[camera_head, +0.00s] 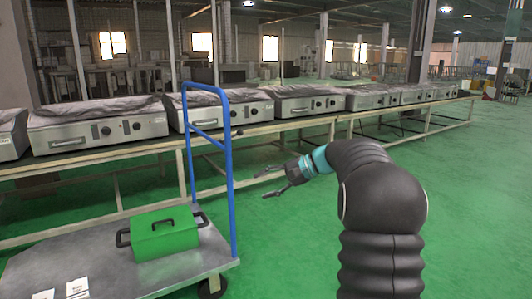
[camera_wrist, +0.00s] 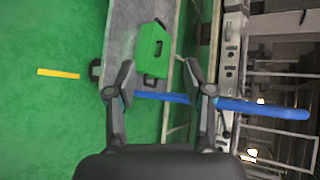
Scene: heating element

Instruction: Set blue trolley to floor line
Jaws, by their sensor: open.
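The blue trolley has a grey flat deck (camera_head: 60,266) and an upright blue tube handle (camera_head: 227,165) at its right end. In the wrist view the blue handle (camera_wrist: 262,108) runs sideways across the picture, beyond and partly between my fingers. My gripper (camera_head: 268,184) is open and empty, to the right of the handle in the head view; I see no contact with it. In the wrist view my gripper (camera_wrist: 158,88) has its fingers spread. A yellow floor line (camera_wrist: 58,73) lies on the green floor at the left of the wrist view. It does not show in the head view.
A green box with black handles (camera_head: 165,234) and white labels (camera_head: 77,287) sit on the deck. A long bench (camera_head: 95,155) with several metal heating units (camera_head: 98,128) runs behind the trolley. Green floor at the right (camera_head: 465,190) is clear.

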